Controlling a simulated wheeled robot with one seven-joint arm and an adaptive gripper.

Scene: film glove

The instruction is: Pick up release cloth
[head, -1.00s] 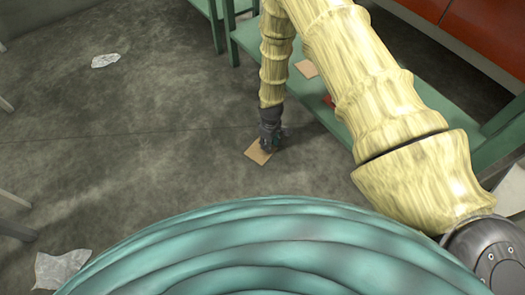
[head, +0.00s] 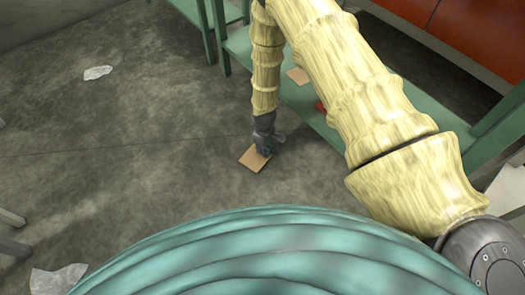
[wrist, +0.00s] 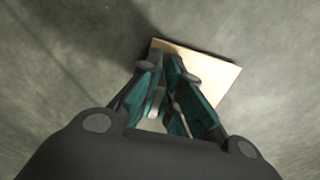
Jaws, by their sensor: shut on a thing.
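A flat tan square (head: 252,160), which looks like the release cloth, is near the middle of the head view. It also shows in the wrist view (wrist: 212,70), beyond my fingertips. My gripper (head: 262,152) points down at the square's upper right part in the head view. In the wrist view, the teal-padded fingers (wrist: 168,60) are drawn together at the square's near left part and are shut on it. The fingers hide the pinched part. I cannot tell how far the square is above the floor.
A green bench (head: 300,100) stands right of my gripper, with another tan square (head: 297,76) and a red piece (head: 320,107) on it. Crumpled pale sheets lie on the floor at far left (head: 97,73) and near left (head: 58,280). The floor left of my gripper is clear.

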